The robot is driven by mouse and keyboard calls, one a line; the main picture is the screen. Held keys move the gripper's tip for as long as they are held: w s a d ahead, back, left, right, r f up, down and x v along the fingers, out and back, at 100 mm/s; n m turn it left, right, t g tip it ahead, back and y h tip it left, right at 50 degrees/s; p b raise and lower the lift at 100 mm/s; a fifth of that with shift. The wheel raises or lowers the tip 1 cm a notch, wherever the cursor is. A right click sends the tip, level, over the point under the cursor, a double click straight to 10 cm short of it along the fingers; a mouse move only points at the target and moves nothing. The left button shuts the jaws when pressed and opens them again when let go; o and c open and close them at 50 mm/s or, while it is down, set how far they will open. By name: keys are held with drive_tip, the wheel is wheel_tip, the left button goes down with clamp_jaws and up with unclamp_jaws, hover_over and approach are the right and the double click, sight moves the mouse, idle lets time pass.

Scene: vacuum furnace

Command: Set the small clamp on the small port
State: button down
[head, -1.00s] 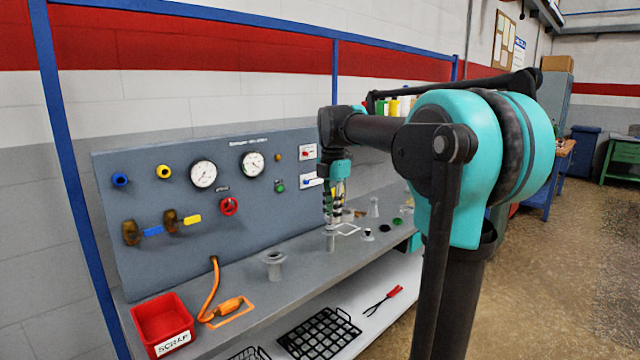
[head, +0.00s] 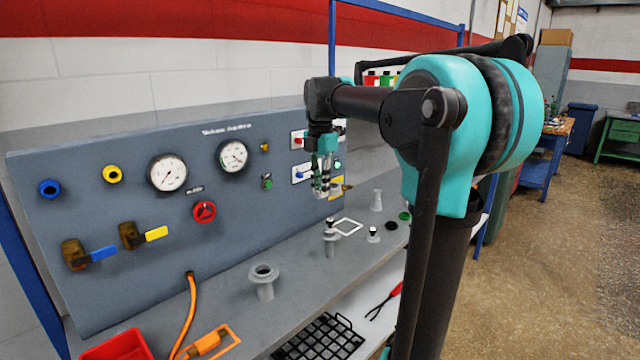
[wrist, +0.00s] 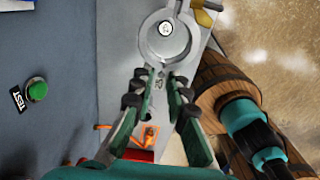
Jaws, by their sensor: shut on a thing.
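My gripper (head: 325,190) is above the bench in the head view, shut on the small clamp. In the wrist view my fingertips (wrist: 160,90) grip the grey clamp (wrist: 146,46), whose ring opens away from them. A brass-coloured piece (wrist: 205,17) shows at the ring's far side; it also shows beside the gripper in the head view (head: 346,187). The small port (head: 331,246) stands upright on the bench below my gripper, with a small dark-topped part on it. The clamp is above and apart from the port. A pale disc (wrist: 166,28) shows through the ring; I cannot tell its height.
A larger flanged port (head: 264,283) stands to the left. A white outlined square (head: 348,226), a grey conical piece (head: 377,200), a small knobbed part (head: 373,236) and dark and green rings (head: 404,216) lie right. The gauge panel (head: 120,220) rises behind. A red bin (head: 118,346) is front left.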

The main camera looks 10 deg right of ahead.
wheel_tip(320, 180, down, 14)
idle(2.6)
idle(0.5)
drive_tip(key=c, duration=1.4)
unclamp_jaws()
wheel_tip(320, 180, up, 12)
drive_tip(key=shift+r, duration=0.1)
